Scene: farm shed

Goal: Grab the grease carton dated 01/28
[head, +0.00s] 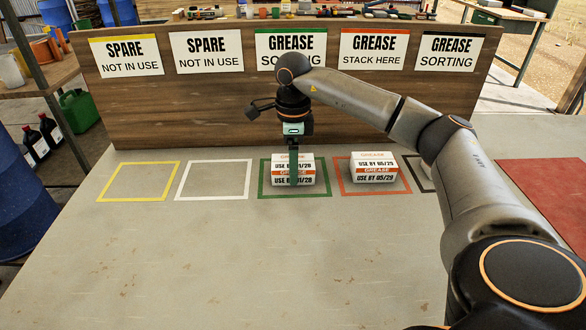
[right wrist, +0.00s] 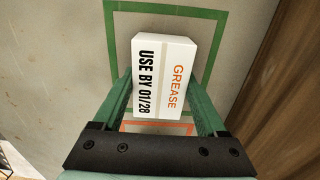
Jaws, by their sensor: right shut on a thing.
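A white grease carton (head: 306,170) with orange GREASE lettering stands inside the green outline in the head view. In the right wrist view the carton (right wrist: 161,75) reads USE BY 01/28 on its top. My right gripper (head: 294,178) reaches down over it, and one finger crosses the front label in the head view. In the right wrist view my right gripper's fingers (right wrist: 160,105) are on both sides of the carton, shut on it. A second white grease carton (head: 374,168), reading USE BY 05/29, stands inside the red outline. My left gripper is out of view.
Signs hang on a wooden board (head: 180,90) behind the table (head: 180,260). A yellow outline (head: 137,163) and a white outline (head: 213,163) on the left are empty. A dark outline (head: 414,180) is partly hidden by my right arm. A red mat (head: 545,185) lies at the right.

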